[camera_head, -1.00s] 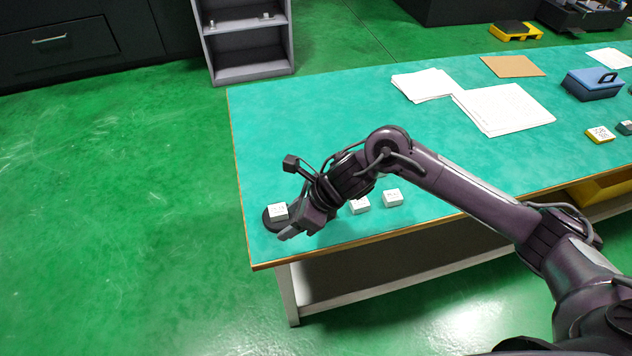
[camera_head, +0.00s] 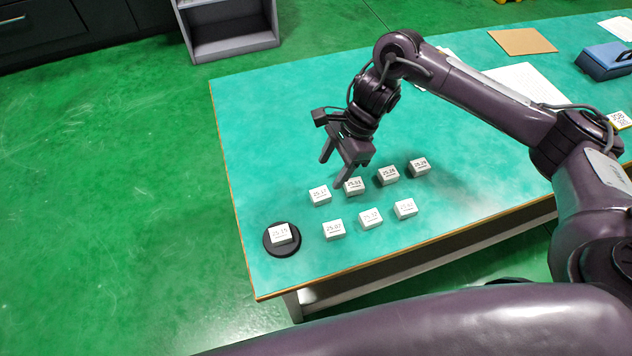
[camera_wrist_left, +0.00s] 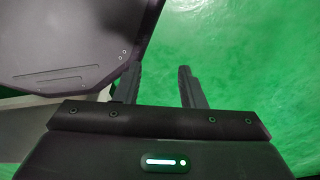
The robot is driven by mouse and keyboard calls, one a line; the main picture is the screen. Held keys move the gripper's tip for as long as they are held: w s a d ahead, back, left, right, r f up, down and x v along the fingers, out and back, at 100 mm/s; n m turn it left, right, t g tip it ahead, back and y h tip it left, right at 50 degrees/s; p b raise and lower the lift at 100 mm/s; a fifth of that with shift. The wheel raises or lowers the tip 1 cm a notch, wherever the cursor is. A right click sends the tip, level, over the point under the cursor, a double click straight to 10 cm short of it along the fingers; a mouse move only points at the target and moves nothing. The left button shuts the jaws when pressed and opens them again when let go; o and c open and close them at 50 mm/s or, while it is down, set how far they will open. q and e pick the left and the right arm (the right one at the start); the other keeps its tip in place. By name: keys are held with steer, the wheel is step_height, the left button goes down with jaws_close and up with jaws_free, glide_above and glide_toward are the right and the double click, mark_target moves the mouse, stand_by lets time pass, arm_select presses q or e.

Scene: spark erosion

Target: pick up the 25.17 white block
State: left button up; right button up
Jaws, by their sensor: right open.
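Small white blocks with printed numbers stand in two rows near the table's left end in the head view. The labels are small; two look like 25.12 or 25.17: one at the left of the back row (camera_head: 320,194) and one mid front row (camera_head: 370,217), so I cannot tell which is the 25.17 block. Another white block (camera_head: 281,233), seemingly 25.15, sits on a black round disc (camera_head: 269,246). My right gripper (camera_head: 336,170) is open and empty, fingers down, above the back row's left end. My left gripper (camera_wrist_left: 160,88) has its fingers apart with nothing between them.
The blocks rest on a green-topped table (camera_head: 270,120) with a wooden edge. A grey shelf (camera_head: 232,25) stands behind. The table's back left is clear.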

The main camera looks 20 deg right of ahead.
mark_target(320, 193)
steer(key=shift+s+a+f+p, duration=0.3)
steer(key=shift+s+f, duration=0.05)
steer(key=shift+f, duration=0.25)
steer(key=shift+s+a+f+p, duration=0.3)
steer(key=shift+f, duration=0.25)
steer(key=p+x, duration=0.1)
steer(key=x, duration=0.2)
steer(key=shift+a+f, duration=0.15)
steer(key=shift+f, duration=0.4)
arm_select(q)
steer(key=shift+s+r, duration=1.2)
arm_select(e)
steer(key=shift+w, duration=0.1)
steer(key=c, duration=1.2)
